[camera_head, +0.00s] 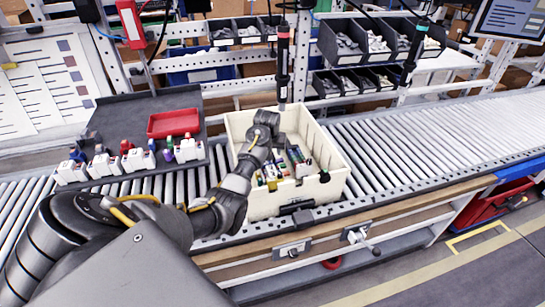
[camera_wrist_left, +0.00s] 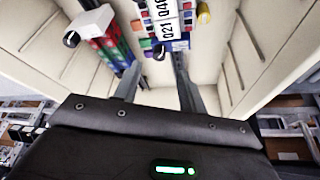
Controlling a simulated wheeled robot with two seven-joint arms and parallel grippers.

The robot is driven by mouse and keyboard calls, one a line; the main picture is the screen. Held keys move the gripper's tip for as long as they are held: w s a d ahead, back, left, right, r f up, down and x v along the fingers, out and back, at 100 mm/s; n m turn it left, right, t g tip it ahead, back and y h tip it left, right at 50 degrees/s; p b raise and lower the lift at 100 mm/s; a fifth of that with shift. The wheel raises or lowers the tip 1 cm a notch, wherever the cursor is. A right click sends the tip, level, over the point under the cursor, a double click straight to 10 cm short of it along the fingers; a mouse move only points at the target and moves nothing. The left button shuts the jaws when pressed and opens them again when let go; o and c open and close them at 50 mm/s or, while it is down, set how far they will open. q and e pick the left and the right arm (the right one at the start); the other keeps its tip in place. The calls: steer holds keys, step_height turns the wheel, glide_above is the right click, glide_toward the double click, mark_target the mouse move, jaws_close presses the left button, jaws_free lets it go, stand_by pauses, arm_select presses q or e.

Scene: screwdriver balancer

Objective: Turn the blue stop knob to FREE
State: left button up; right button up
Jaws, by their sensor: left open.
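No knob marked FREE can be read in either view. Small blue-capped parts (camera_head: 77,154) show among white units on the dark tray at left; I cannot tell if one is the stop knob. Two metal plates with dark knobs sit on the conveyor's front rail, a left one (camera_head: 292,250) and a right one (camera_head: 357,236); neither looks clearly blue. My left arm reaches over the cream tote (camera_head: 335,188). In the wrist view my left gripper (camera_wrist_left: 155,75) points into the tote, its fingers apart, near labelled modules (camera_wrist_left: 166,22). My right gripper is out of view.
A screwdriver (camera_head: 283,62) hangs above the tote, another (camera_head: 413,52) further right. A red tray (camera_head: 173,123) stands on the dark tray. Black bins (camera_head: 350,40) line the back. The roller conveyor (camera_head: 440,133) is clear to the right.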

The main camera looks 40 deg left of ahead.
arm_select(q)
steer(key=x, duration=0.7)
steer(key=shift+r, duration=0.1)
jaws_close()
